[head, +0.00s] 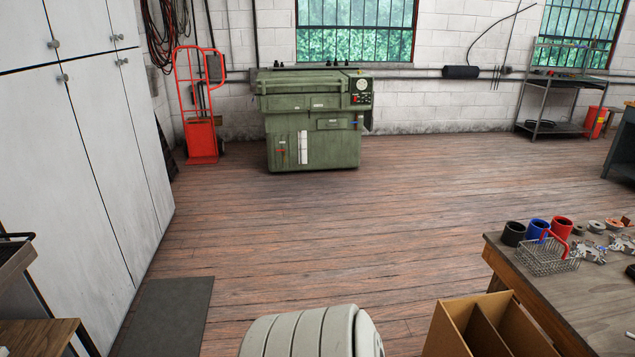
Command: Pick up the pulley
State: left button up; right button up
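I cannot clearly pick out the pulley. Several small metal parts lie on the workbench (560,283) at the right, cut off by the picture's edge. Among them are a round, light ring-like part (596,226) and jagged silver parts (590,251). They are too small to tell whether one is the pulley. Neither of my grippers is in view.
A black cup (513,234), a blue cup (538,229), a red cup (561,228) and a wire basket (545,258) stand on the bench. An open divided box (455,330) is before it. A green machine (315,120) stands behind. The middle floor is clear.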

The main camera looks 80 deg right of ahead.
aim_at(578, 229)
jog(key=z, duration=4.3)
